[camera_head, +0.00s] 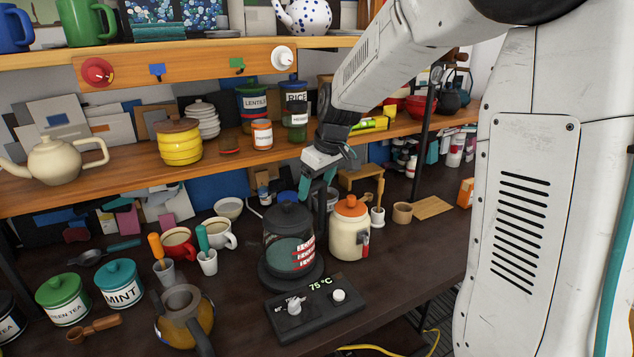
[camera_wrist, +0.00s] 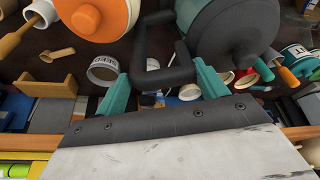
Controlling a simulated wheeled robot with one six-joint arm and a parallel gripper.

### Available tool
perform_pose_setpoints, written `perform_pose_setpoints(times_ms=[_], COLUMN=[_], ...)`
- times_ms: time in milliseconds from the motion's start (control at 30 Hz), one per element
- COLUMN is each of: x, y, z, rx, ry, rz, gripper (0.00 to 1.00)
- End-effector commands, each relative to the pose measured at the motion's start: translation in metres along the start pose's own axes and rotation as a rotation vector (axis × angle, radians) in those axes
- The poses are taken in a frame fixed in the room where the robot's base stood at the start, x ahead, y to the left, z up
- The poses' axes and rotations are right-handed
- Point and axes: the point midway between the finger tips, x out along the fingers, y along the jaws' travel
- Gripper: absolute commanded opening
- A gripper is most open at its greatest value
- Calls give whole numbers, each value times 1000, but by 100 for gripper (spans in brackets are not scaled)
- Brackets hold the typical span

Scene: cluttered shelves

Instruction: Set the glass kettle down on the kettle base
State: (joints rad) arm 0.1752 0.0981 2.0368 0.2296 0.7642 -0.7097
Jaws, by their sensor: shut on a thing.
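The glass kettle (camera_head: 287,222), with a dark lid and a red-and-white label, stands upright over the round dark kettle base (camera_head: 268,283). Its bottom looks on or very close to the base; I cannot tell whether they touch. The base joins a control panel (camera_head: 318,308) reading 75 °C. My gripper (camera_head: 317,184) reaches down from behind and is shut on the kettle's black handle. In the wrist view, the teal fingers of my gripper (camera_wrist: 163,76) sit on either side of the handle, and the dark kettle (camera_wrist: 232,28) fills the upper right.
A cream jar with an orange lid (camera_head: 349,230) stands close to the kettle's right. A white cup (camera_head: 222,236) and a red mug (camera_head: 178,244) are on its left. A grey-and-amber teapot (camera_head: 186,318) is at front left. The wooden shelf (camera_head: 130,178) runs above and behind.

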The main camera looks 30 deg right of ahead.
Motion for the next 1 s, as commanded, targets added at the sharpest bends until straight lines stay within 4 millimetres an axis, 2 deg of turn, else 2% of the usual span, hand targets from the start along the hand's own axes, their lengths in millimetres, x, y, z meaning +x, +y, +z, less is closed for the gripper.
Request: perform_pose_setpoints(times_ms=[800, 833, 900, 1000], x=[10, 10, 10, 10], y=[0, 0, 0, 0], z=[3, 3, 3, 3], rx=[0, 0, 0, 0], ry=[2, 2, 2, 1], rz=[0, 0, 1, 0], gripper=[0, 77, 96, 97])
